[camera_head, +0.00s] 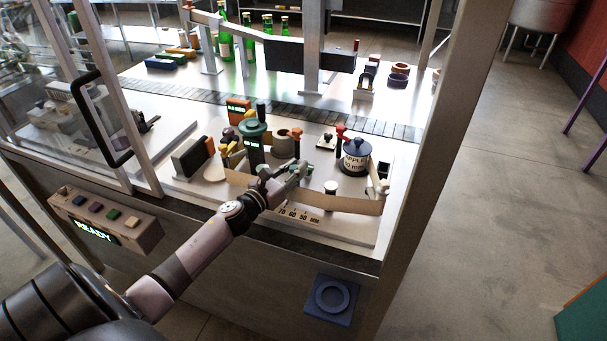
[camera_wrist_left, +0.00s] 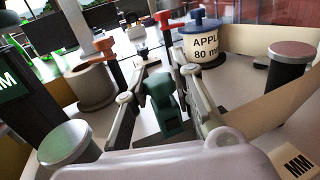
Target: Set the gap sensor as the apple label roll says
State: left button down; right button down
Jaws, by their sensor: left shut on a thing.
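The apple label roll (camera_head: 356,160) is white with a dark blue top and stands at the right of the machine bed. Its print reads "APPLE 80 mm" in the wrist view (camera_wrist_left: 204,47). My left gripper (camera_head: 300,170) reaches over the bed, above a scale (camera_head: 298,215) with 70, 60, 50 and MM legible. In the wrist view its fingers (camera_wrist_left: 160,95) are shut on a dark green block (camera_wrist_left: 161,100), which looks like the gap sensor's grip. The gripper hides the sensor's position on the scale.
A pale label web (camera_head: 345,204) runs around posts along the front. A teal unit with a lit display (camera_head: 252,145) stands left of my gripper. A guard door with a black handle (camera_head: 100,115) is at the left. Green bottles (camera_head: 225,45) stand behind.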

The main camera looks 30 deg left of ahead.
pick_arm(q)
jog(key=shift+s+a, duration=0.1)
jog(key=shift+a, duration=0.2)
jog(key=c, duration=1.4)
grip_release()
jog(key=shift+d, duration=0.1)
jog(key=shift+o, duration=0.2)
jog(key=shift+r, duration=0.15)
notch_tip(320, 180, up, 10)
jog(key=shift+f, duration=0.1)
